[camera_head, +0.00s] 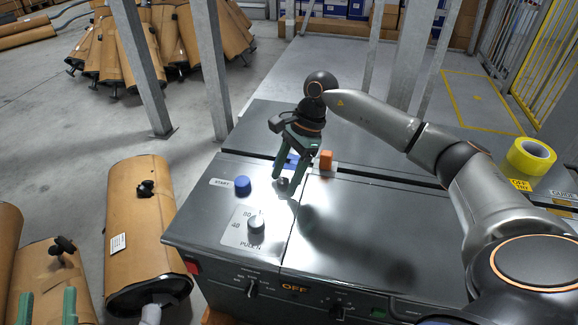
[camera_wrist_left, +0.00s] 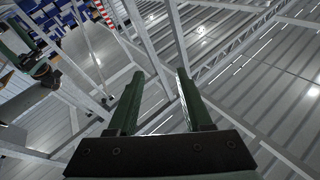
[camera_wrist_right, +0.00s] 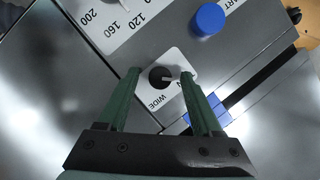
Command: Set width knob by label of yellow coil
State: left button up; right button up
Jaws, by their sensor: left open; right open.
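The black width knob (camera_wrist_right: 160,77), on a white plate reading "WIDE", sits between the fingertips of my right gripper (camera_wrist_right: 161,75). A light pointer line on it faces right in the right wrist view. In the head view the knob (camera_head: 283,183) shows low between the fingers of my right gripper (camera_head: 287,179), which is open. Contact cannot be told. The yellow coil (camera_head: 531,157) lies at the far right, with a yellow label (camera_head: 520,184) in front, too small to read surely. My left gripper (camera_head: 47,304) is open and empty at lower left, and in its wrist view (camera_wrist_left: 158,90).
A blue START button (camera_head: 242,185) and a light dial knob (camera_head: 256,224) with a number scale stand left of my right gripper. An orange block (camera_head: 326,160) and a blue part (camera_head: 291,161) are behind it.

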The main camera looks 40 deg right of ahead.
jog(key=shift+d+r, duration=0.2)
jog(key=shift+r, duration=0.3)
pick_arm(q)
notch_tip(320, 180, down, 14)
jog(key=n+g+y+p, duration=0.2)
jog(key=g+y, duration=0.1)
jog(key=g, duration=0.2)
jog(key=shift+s+a+n+g, duration=0.3)
jog(key=shift+a+n+g, duration=0.05)
jog(key=shift+n+g, duration=0.05)
pick_arm(e)
jog(key=v, duration=1.1)
jog(key=shift+r, duration=0.2)
